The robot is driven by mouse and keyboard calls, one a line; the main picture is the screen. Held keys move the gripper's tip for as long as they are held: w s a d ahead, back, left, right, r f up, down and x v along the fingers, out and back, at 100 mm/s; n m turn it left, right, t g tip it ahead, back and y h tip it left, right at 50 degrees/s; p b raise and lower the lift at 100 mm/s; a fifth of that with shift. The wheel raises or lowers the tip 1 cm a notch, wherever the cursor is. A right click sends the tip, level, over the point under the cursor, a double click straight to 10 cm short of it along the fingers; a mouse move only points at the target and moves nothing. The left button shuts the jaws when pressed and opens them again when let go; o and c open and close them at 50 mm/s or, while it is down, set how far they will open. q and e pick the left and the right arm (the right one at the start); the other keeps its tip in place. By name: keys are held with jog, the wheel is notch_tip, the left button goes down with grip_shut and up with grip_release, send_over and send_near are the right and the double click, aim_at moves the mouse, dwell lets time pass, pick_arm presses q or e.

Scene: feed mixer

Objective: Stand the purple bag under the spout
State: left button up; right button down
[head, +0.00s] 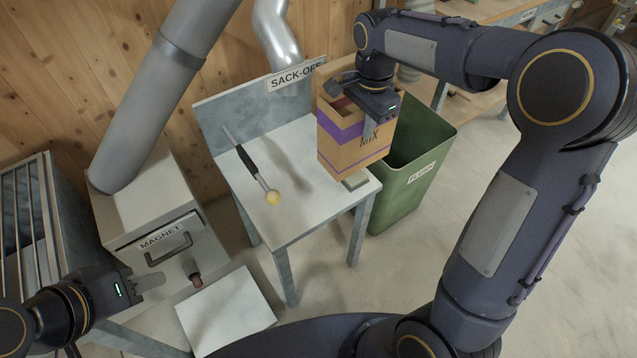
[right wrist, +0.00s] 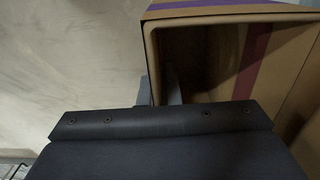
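The purple bag (head: 345,145) is a brown, open-topped paper bag with a purple band and the word MIX. It is upright over the right end of the sack-off table (head: 310,215); I cannot tell whether its base touches. My right gripper (head: 350,92) is at its top, and in the right wrist view the fingers (right wrist: 160,88) straddle one wall of the bag (right wrist: 225,14), shut on its rim. The silver spout (head: 280,42) comes down behind the SACK-OFF sign, left of the bag. My left gripper (head: 150,282) is low at the left, apart from the bag; its finger gap is unclear.
A green bin (head: 405,185) stands to the right. A MAGNET drawer box (head: 165,240) stands left.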

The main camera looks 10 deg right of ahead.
jog(key=s+a+f+b, duration=0.2)
jog(key=a+f, duration=0.8)
jog(key=f, duration=0.1)
jog(key=shift+f, duration=0.2)
jog(key=shift+s, duration=0.1)
jog(key=shift+f, duration=0.2)
jog(key=c, duration=1.6)
grip_release()
jog(key=shift+c, duration=0.2)
